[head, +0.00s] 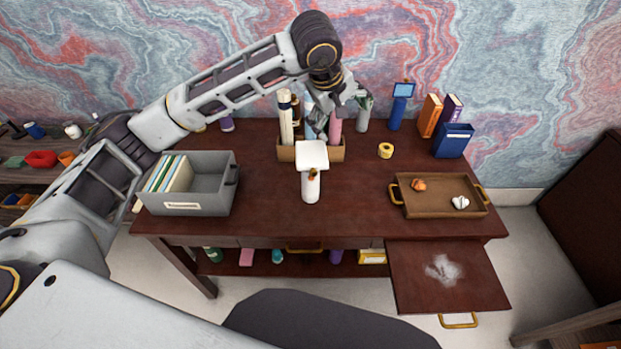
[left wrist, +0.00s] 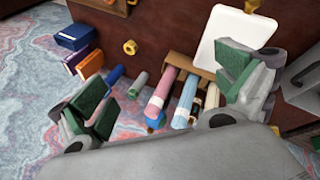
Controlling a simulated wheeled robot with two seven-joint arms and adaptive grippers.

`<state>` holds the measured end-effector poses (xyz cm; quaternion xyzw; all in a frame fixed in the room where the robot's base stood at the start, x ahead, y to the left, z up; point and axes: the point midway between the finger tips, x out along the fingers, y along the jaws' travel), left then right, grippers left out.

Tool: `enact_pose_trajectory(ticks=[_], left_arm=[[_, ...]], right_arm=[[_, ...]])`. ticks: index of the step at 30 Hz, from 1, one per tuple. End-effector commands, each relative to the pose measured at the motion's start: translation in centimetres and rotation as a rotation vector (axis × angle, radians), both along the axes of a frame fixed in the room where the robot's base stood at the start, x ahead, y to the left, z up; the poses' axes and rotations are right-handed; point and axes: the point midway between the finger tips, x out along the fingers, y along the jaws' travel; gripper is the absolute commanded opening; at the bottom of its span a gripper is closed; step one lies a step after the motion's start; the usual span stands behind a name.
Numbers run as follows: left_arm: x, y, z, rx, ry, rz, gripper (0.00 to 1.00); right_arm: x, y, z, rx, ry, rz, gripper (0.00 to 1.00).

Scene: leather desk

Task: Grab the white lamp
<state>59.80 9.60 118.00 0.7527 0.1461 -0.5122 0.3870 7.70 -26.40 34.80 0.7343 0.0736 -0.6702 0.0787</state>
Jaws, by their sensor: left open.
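The white lamp (head: 311,186) stands upright near the middle of the desk, with a flat square head on a short white body. In the left wrist view its pale square head (left wrist: 232,38) shows at the upper right, partly behind a finger. My left gripper (head: 345,97) is open and empty, above the back of the desk, behind the lamp and over the bottle holder. In the left wrist view its two green-padded fingers (left wrist: 168,95) stand wide apart, with bottles seen between them. My right gripper is not in view.
A wooden holder (head: 286,153) with several bottles stands right behind the lamp. A grey file box (head: 208,203) is at left. A wooden tray (head: 436,204) and a yellow tape roll (head: 385,150) are at right. The desk in front of the lamp is clear.

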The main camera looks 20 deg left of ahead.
Motion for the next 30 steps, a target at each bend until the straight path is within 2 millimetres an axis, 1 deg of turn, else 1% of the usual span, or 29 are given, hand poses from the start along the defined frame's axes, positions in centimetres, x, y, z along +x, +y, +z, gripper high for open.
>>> enact_pose_trajectory(ticks=[1,6,9,12,18,30], left_arm=[[0.0,0.9,-0.1,0.054,-0.005,-0.015,1.00],[-0.2,4.2,-0.5,0.252,0.004,-0.088,1.00],[-0.9,5.7,-0.7,0.355,0.036,-0.154,1.00],[-1.5,6.7,-0.8,0.426,0.067,-0.226,1.00],[-1.6,6.9,-0.9,0.477,0.073,-0.328,1.00],[-1.6,6.9,-0.9,0.483,0.072,-0.347,1.00]], right_arm=[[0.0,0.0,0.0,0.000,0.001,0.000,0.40],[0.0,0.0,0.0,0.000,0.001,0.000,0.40],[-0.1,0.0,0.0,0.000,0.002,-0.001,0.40],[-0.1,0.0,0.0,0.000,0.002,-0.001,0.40],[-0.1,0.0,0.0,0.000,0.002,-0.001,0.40],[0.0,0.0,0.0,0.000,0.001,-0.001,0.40]])
